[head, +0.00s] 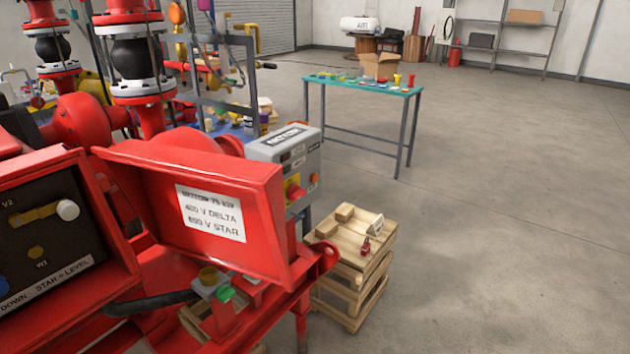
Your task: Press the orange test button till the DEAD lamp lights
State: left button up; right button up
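A grey control box (270,148) stands behind the red skid, just left of the middle of the head view. Its front carries a red rotary handle on a yellow plate (295,190). A small orange button (314,180) sits at the right edge of that front. A small dark window (287,157) shows higher on the same face. I cannot make out the DEAD lamp or whether any lamp is lit. The raised red cover hides the lower left of the box. Neither of my grippers is in view.
The open red cover with a voltage label (210,213) stands close in front of the box. A black panel with a yellow link (40,213) is at left. A wooden crate (352,262) stands right of the skid, a teal-topped table (365,85) behind. Floor at right is clear.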

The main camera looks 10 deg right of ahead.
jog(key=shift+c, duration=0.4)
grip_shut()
